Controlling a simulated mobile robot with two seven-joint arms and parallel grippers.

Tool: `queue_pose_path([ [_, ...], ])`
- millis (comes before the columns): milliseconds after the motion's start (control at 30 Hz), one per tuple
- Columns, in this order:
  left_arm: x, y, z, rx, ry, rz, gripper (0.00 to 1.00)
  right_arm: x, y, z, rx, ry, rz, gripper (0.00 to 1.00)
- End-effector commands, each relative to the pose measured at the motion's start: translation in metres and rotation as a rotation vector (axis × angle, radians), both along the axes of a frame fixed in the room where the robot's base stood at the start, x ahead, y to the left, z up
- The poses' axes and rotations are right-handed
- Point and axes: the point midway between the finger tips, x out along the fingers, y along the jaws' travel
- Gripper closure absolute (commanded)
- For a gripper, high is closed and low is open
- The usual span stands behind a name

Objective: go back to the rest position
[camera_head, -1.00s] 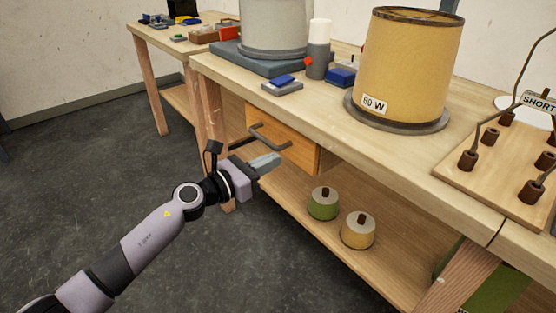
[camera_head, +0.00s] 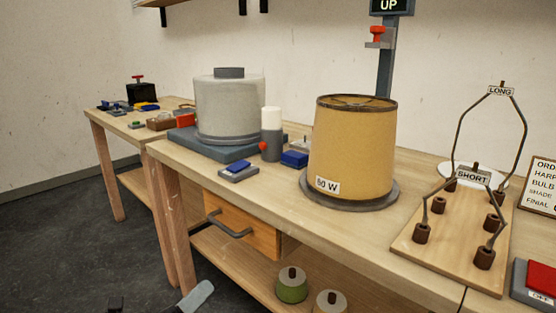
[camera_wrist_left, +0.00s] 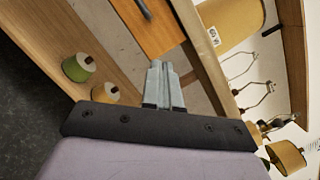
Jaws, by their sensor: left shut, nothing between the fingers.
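My left gripper shows only as a fingertip (camera_head: 197,297) at the bottom edge of the head view, below the bench drawer. In the left wrist view its two grey fingers (camera_wrist_left: 163,86) lie together with nothing between them. The gripper is apart from the bench and in front of the open-fronted lower shelf. My right gripper is not in either view.
The workbench (camera_head: 345,233) carries a yellow 60 W lampshade (camera_head: 352,150), a pale drum (camera_head: 230,108) and a board of wire harps (camera_head: 447,252). Green (camera_head: 292,285) and yellow (camera_head: 330,301) pots stand below. Floor at left is clear.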

Motion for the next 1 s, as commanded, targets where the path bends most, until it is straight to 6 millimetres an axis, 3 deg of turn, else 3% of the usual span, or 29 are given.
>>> queue_pose_path([
  [100,-0.031,0.002,-0.025,-0.467,0.295,0.094,1.00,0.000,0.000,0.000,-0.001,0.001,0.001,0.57],
  [300,-0.088,0.009,-0.075,-1.191,0.764,0.292,1.00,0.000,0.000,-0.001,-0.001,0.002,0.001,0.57],
  [600,-0.186,-0.009,-0.127,-2.035,1.291,0.628,1.00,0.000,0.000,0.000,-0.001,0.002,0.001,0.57],
  [633,-0.180,-0.006,-0.112,-2.011,1.271,0.619,1.00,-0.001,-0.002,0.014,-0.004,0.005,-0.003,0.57],
  [1000,-0.186,0.010,-0.057,-2.002,1.243,0.678,1.00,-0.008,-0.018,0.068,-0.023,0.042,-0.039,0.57],
])
